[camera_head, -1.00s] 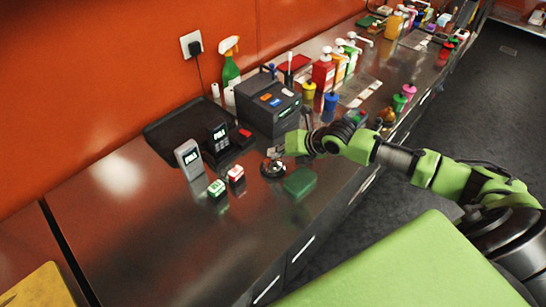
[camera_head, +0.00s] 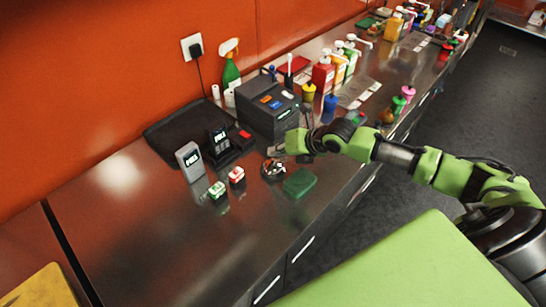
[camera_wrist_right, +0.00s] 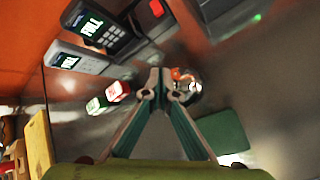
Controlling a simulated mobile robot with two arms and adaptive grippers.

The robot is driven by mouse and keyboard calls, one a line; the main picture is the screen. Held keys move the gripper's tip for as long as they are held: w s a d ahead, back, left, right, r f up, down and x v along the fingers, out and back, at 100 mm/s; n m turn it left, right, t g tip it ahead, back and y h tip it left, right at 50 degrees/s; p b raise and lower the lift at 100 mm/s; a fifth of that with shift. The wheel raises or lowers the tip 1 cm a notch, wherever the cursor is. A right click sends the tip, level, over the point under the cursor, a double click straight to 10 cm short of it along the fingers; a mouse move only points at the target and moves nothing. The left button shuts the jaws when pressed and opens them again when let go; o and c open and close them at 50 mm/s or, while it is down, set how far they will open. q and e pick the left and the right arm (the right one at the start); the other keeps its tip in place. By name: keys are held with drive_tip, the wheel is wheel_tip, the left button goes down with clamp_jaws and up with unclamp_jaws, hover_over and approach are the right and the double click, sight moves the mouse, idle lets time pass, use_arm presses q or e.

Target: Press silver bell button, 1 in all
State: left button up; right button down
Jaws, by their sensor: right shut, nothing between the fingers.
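The silver bell (camera_head: 273,170) stands on the steel counter, just left of a green pad. It also shows in the right wrist view (camera_wrist_right: 194,90), partly hidden behind my fingertips. Its button cannot be made out clearly. My right gripper (camera_head: 276,153) reaches in from the right and is at the bell, its tips close to the bell's back edge in the head view. In the wrist view its fingers (camera_wrist_right: 160,88) meet at the tips and hold nothing. Whether they touch the bell I cannot tell. My left gripper is not in view.
Close by are a green pad (camera_head: 300,182), two small red and green boxes (camera_head: 236,175), a grey device (camera_head: 189,161), a card terminal (camera_head: 219,141) and a dark printer-like machine (camera_head: 268,105). Bottles line the counter further back. The counter's front left is clear.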

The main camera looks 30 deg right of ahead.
sight(275, 160)
drive_tip(key=shift+r, duration=0.1)
wheel_tip(275, 160, up, 5)
drive_tip(key=p, duration=0.4)
idle(0.8)
